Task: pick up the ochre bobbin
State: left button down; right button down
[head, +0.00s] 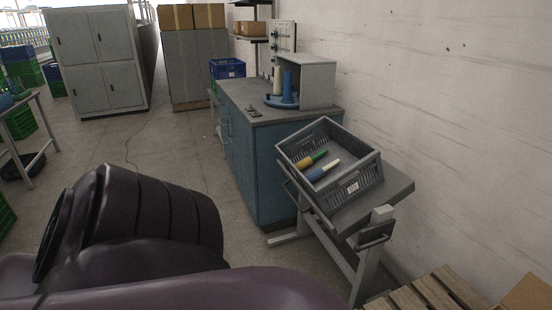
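The ochre bobbin (304,163) lies on its side in a grey crate (368,172), with a green end pointing right. A second bobbin, blue with a whitish end (316,174), lies beside it, nearer to me. The crate sits tilted on a grey stand (395,188), its open top facing up and toward the left. A large dark purple link of my own arm fills the lower left. Neither of my grippers shows, so their place relative to the bobbin cannot be seen.
A blue cabinet (256,165) stands behind the crate, with a grey housing (318,84) and a blue spindle (287,86) on top. A wooden pallet (425,296) lies at the bottom right, near the wall. The floor (170,145) left of the cabinet is clear apart from a thin cable.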

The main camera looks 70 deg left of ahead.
aim_at(308, 161)
jog(key=u, duration=2)
jog(key=i+j, duration=0.3)
jog(key=i+j+z, duration=0.1)
jog(key=i+j, duration=0.25)
jog(key=j, duration=0.2)
jog(key=i+j, duration=0.3)
jog(key=j, duration=0.15)
jog(key=i+j, duration=0.25)
jog(key=j, duration=0.2)
jog(key=i+l+z, duration=0.05)
